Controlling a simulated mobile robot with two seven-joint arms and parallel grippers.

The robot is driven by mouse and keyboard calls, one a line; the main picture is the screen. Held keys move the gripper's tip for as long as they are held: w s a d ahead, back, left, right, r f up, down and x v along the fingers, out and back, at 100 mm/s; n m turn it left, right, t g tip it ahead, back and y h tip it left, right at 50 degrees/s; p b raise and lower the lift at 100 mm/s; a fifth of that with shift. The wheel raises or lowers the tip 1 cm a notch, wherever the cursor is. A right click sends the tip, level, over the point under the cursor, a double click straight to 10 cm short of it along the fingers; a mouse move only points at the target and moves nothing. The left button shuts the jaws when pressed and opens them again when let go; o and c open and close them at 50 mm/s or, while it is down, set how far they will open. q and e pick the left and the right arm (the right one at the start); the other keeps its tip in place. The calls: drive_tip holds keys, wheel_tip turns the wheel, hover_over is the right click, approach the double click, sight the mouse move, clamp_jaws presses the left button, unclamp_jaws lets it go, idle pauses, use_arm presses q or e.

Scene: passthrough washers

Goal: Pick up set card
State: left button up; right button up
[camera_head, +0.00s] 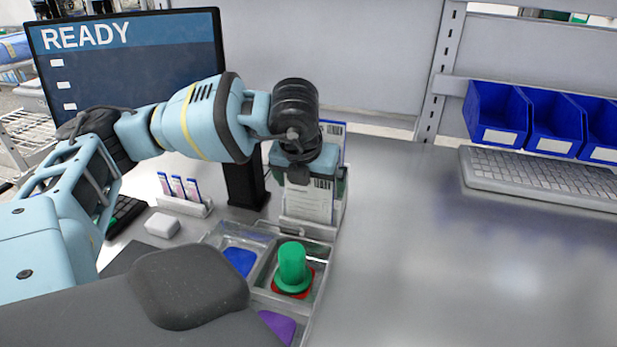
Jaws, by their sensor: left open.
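A white printed card (308,206), which looks like the set card, stands upright in a clear holder (306,229) behind the parts tray. More cards with blue edges and a barcode (335,129) show behind my gripper. My left gripper (298,178) comes in from the left and is right at the card's upper part, covering its top. The gripper is open. Its fingertips are mostly hidden by its own body, so I cannot tell whether they touch the card or straddle it. My right gripper is not in view.
A clear tray (322,262) holds a green peg-shaped part (292,263) over a red piece, plus blue (240,261) and purple (277,325) pieces. A monitor (130,70) reading READY stands left. A keyboard (540,178) and blue bins (497,115) are right.

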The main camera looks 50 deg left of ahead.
use_arm(q)
drive_tip(key=c, duration=0.6)
drive_tip(key=shift+r, duration=0.1)
drive_tip(key=shift+c, duration=0.2)
